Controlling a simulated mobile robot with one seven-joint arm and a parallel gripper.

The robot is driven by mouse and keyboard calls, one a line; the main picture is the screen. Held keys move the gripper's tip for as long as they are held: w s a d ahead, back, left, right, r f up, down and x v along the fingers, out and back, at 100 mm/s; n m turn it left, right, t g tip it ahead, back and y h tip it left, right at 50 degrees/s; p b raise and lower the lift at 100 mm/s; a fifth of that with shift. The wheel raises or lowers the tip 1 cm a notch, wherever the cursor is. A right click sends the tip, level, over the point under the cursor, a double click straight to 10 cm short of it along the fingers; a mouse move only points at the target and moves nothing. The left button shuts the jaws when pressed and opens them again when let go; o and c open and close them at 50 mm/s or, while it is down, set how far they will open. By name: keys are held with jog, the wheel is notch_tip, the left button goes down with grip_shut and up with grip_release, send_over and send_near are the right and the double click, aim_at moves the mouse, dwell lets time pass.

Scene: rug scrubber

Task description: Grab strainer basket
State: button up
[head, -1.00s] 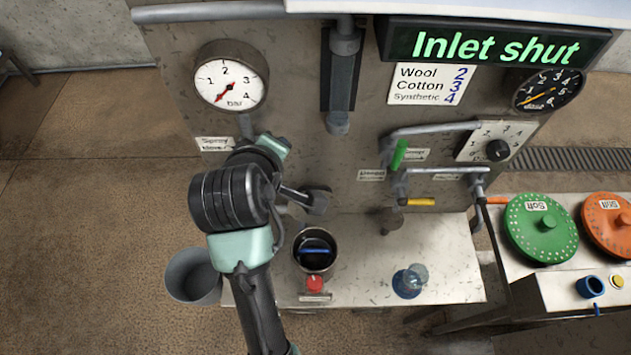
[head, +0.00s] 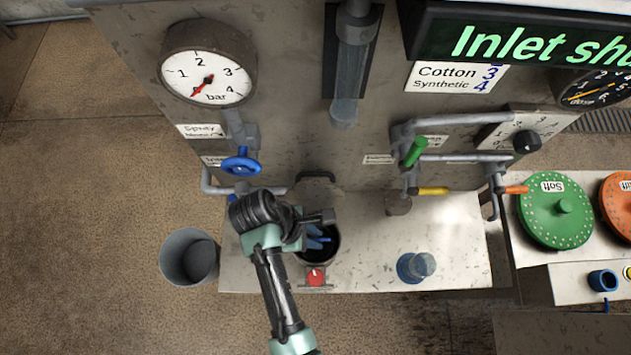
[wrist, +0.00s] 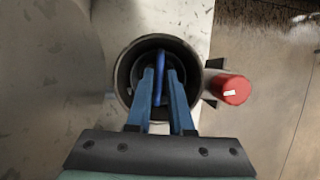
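The strainer basket shows as a blue bar handle (wrist: 159,72) inside a dark round pot (wrist: 122,75) in the wrist view. The pot (head: 330,255) also shows in the head view, on the white bench, partly covered by my arm. My gripper (wrist: 161,70) points down into the pot. Its two blue fingers stand on either side of the handle, with a gap between them. I cannot tell whether they touch the handle or how deep they reach. The basket's body is hidden in the dark pot.
A red knob (head: 316,278) sits beside the pot. A grey bucket (head: 190,257) is at left. A blue valve wheel (head: 241,165) and pipes are behind my gripper.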

jog(key=shift+a+x, duration=0.15)
jog(key=shift+x, duration=1.2)
jog(key=shift+a+x, duration=0.15)
jog(key=shift+x, duration=1.2)
jog(key=shift+f, duration=0.1)
jog(key=shift+c, duration=0.2)
grip_shut()
